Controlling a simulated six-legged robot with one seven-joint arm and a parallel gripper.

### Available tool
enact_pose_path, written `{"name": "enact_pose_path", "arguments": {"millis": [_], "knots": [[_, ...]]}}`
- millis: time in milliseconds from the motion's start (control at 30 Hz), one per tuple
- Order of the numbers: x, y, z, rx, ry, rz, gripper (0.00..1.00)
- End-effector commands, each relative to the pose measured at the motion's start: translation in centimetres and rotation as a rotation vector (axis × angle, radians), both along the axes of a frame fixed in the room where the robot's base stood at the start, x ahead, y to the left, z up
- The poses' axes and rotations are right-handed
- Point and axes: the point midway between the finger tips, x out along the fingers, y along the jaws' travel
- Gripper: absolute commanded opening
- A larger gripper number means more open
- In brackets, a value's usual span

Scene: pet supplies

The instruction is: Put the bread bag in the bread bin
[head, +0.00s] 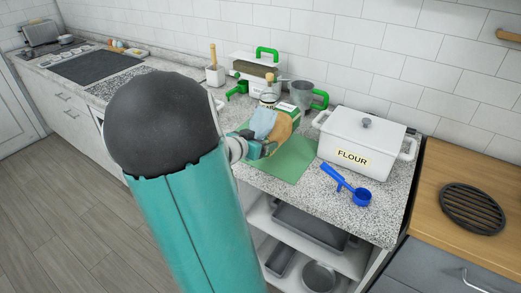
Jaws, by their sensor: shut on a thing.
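My gripper (262,148) is over the counter at the left edge of a green mat (297,161). It is shut on a small tan bag with a pale blue part, which looks like the bread bag (284,128). My arm and the gripper hide part of it, and I cannot tell whether it touches the mat. A white container with green handles and a brown band (257,68) stands against the back wall and may be the bread bin. No label on it is readable.
A white FLOUR box (365,136) stands right of the mat, with a blue scoop (347,186) in front. A grey jug with a green handle (301,95) and a white pot with a wooden handle (215,74) stand behind. A round black trivet (472,208) lies far right.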

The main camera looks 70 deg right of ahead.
Motion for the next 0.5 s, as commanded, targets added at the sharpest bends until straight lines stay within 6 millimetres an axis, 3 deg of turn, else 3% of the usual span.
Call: {"name": "enact_pose_path", "arguments": {"millis": [200,333,500], "knots": [[-0.4,-1.2,-1.3,-0.002,0.002,-0.001,0.44],[-0.3,-1.0,-3.4,0.0,0.003,0.0,0.44],[-0.3,-1.0,-4.2,-0.002,-0.001,0.001,0.44]]}}
